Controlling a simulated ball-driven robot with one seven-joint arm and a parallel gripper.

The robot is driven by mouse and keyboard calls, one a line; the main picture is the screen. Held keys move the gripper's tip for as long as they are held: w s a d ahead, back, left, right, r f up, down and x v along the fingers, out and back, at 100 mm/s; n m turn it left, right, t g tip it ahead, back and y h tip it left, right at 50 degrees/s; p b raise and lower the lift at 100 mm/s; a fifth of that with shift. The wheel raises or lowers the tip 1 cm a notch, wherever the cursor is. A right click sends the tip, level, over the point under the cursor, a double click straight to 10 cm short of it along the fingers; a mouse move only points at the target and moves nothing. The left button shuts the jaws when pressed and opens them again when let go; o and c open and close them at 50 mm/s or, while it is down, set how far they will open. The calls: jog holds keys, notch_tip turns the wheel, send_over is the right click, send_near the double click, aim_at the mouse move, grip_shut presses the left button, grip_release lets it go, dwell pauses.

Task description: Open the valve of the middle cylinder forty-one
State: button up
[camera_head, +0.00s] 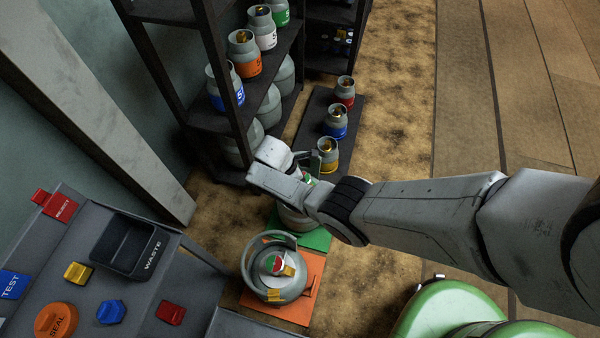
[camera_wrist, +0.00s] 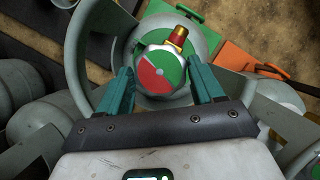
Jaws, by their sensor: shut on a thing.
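My gripper (camera_head: 312,172) is over a grey cylinder (camera_head: 294,218) on a green mat (camera_head: 317,240) in the head view, and the arm hides much of that cylinder. In the wrist view the teal fingers of my gripper (camera_wrist: 165,84) are shut on its round valve knob (camera_wrist: 158,78), one on each side. The knob's face is part green and part red, with a brass fitting (camera_wrist: 180,36) at its far side. A curved grey collar (camera_wrist: 84,78) surrounds the valve. I cannot read a number on this cylinder.
A grey cylinder (camera_head: 262,286) with a red and green knob stands on an orange mat (camera_head: 291,311) nearby. Cylinders with red, blue and yellow bands stand on a dark platform (camera_head: 311,116) behind. A shelf rack (camera_head: 190,122) and a panel with a waste bin (camera_head: 160,231) lie left.

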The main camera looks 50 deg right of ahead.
jog(key=shift+n+t+p, duration=0.4)
jog(key=shift+n+p, duration=0.2)
jog(key=shift+n, duration=0.6)
jog(key=o, duration=1)
jog(key=shift+s, duration=0.1)
jog(key=shift+o, duration=0.2)
jog(key=p+v, duration=0.5)
jog(key=v, duration=0.5)
jog(key=shift+a+r+p, duration=0.3)
jog(key=shift+r+p, duration=0.05)
jog(key=shift+p, duration=0.05)
